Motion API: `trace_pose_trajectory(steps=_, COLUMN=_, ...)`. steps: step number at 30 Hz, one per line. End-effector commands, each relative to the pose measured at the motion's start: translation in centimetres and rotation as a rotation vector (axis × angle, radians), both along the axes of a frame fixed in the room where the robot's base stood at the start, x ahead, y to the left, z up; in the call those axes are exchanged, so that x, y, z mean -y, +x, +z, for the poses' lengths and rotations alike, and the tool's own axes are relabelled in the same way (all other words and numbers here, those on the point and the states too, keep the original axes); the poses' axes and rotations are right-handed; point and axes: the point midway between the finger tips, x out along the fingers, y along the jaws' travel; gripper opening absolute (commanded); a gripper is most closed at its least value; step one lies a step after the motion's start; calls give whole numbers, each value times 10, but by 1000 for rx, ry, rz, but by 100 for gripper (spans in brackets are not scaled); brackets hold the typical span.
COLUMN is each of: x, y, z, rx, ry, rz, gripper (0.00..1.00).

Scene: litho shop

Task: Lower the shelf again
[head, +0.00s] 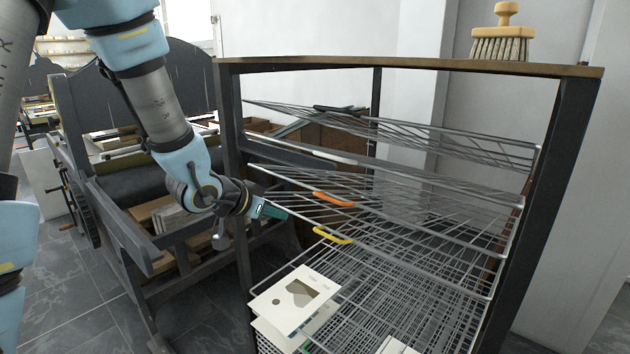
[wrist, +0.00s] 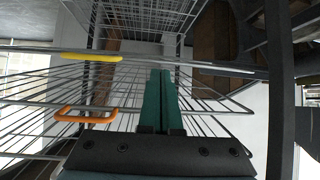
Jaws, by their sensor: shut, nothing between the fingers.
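A dark-framed drying rack (head: 545,190) holds several wire shelves. The upper shelves (head: 450,140) are spread apart and slope; the lower ones (head: 410,290) lie close together. An orange handle (head: 333,199) is on one raised shelf, and a yellow handle (head: 332,236) is on a shelf edge just below it. Both the orange handle (wrist: 86,114) and the yellow handle (wrist: 92,57) show in the wrist view, left of my fingers. My gripper (head: 273,211), with teal fingers (wrist: 160,100), is shut and empty at the rack's left front, left of both handles. I cannot tell whether it touches a shelf wire.
Cream printed sheets (head: 295,300) lie on the lower shelves at the front left. A brush (head: 502,40) stands on the rack's wooden top (head: 410,65). A dark press (head: 130,160) stands close on the left, behind my arm.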

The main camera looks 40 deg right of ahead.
Motion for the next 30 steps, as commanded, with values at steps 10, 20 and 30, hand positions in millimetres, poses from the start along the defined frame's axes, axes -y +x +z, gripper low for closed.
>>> trace_pose_trajectory(steps=10, x=33, y=-18, z=19, rx=-4, ry=-51, rz=-85, gripper=0)
trace_pose_trajectory(steps=20, x=77, y=-6, z=-11, rx=-4, ry=-49, rz=-83, gripper=0)
trace_pose_trajectory(steps=30, x=102, y=1, z=-30, rx=-2, ry=-49, rz=-82, gripper=0)
